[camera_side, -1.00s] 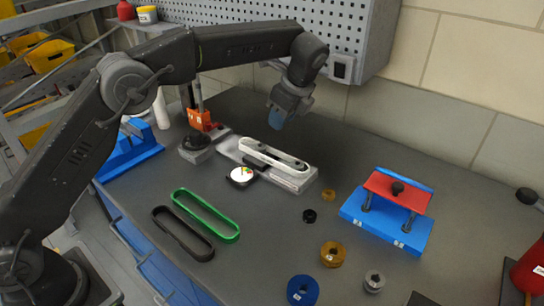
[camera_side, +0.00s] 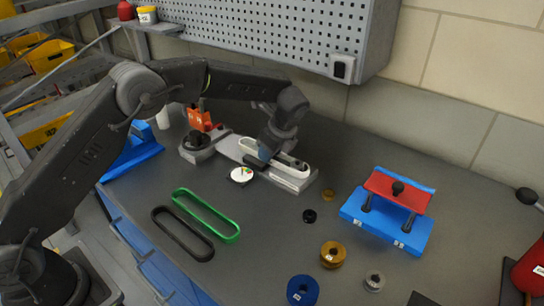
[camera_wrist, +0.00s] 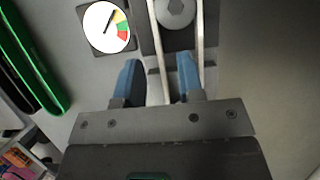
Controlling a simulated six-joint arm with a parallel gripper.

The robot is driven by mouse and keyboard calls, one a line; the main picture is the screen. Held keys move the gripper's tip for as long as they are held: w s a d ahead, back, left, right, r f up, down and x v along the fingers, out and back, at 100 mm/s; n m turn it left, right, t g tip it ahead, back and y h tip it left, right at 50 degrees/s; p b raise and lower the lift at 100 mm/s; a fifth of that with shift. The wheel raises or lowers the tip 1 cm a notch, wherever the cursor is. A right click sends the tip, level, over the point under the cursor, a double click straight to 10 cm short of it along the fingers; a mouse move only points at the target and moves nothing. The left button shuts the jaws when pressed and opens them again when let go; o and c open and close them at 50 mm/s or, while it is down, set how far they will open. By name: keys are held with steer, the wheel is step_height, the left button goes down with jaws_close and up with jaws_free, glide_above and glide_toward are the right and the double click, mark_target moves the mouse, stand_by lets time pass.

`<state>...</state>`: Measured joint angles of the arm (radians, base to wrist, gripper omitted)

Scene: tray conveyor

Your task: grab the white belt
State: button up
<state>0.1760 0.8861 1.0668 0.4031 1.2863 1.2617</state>
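The white belt (camera_side: 290,164) is a long loop around the grey tensioning fixture (camera_side: 228,148) near the back middle of the table. In the wrist view its two white strands (camera_wrist: 157,50) run up and down the picture. My gripper (camera_side: 264,154) is down at the belt, over the fixture. Its two blue fingers (camera_wrist: 158,80) are apart. The left strand shows between them, and the right finger appears to be inside the loop. I cannot tell whether either finger touches the belt.
A white dial gauge (camera_side: 242,175) sits in front of the fixture. A green belt (camera_side: 206,215) and a black belt (camera_side: 182,233) lie front left. A blue stand with a red top (camera_side: 385,217) is at right. Several rings and pulleys (camera_side: 333,254) lie front middle. A pegboard (camera_side: 290,30) hangs behind.

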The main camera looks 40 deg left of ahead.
steer(key=shift+x, duration=1.1)
steer(key=shift+d, duration=0.1)
jaws_close()
